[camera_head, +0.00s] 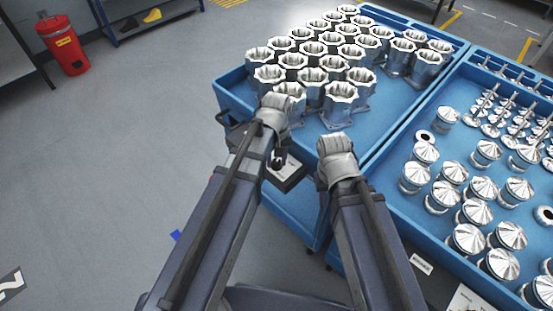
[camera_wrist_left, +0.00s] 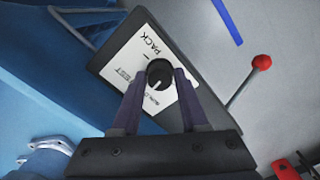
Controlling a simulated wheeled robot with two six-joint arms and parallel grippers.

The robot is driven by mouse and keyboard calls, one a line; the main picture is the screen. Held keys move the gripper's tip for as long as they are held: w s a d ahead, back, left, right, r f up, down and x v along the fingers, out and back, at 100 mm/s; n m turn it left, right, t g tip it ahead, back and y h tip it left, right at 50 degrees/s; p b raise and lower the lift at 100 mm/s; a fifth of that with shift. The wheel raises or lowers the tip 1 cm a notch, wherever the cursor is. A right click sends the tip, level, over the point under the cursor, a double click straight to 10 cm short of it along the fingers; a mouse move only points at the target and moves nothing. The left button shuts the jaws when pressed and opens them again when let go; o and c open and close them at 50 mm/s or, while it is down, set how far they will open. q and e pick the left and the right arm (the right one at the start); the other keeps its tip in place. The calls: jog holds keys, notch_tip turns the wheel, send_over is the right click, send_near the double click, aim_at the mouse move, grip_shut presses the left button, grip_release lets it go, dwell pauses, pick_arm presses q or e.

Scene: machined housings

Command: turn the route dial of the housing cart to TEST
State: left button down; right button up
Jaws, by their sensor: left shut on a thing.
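The route dial (camera_wrist_left: 162,70) is a round black knob with a white pointer mark, on a white label plate (camera_wrist_left: 130,58) in a dark box. PACK reads at the plate's top, TEST at its left; a third label lower down is partly hidden and hard to read. The pointer mark slants down and left in the left wrist view. My left gripper (camera_wrist_left: 160,82) is shut on the knob, one finger on each side. The housing cart (camera_head: 232,98) carries rows of metal housings (camera_head: 312,76). My right gripper's wrist (camera_head: 337,160) is beside the cart; its fingers are hidden.
A second blue cart (camera_head: 405,205) with shiny pistons and other parts stands at the right, close to the housing cart. A red-knobbed lever (camera_wrist_left: 262,62) shows near the dial box. A red canister (camera_head: 64,45) stands far left. The floor at left is mostly clear.

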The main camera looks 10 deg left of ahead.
aim_at(277, 161)
pick_arm(q)
jog(key=m, duration=0.3)
jog(key=shift+m, duration=2.2)
jog(key=shift+c, duration=2.2)
grip_release()
jog(key=shift+r, duration=0.15)
notch_tip(277, 161, up, 8)
jog(key=p, duration=0.8)
jog(key=shift+f, duration=0.2)
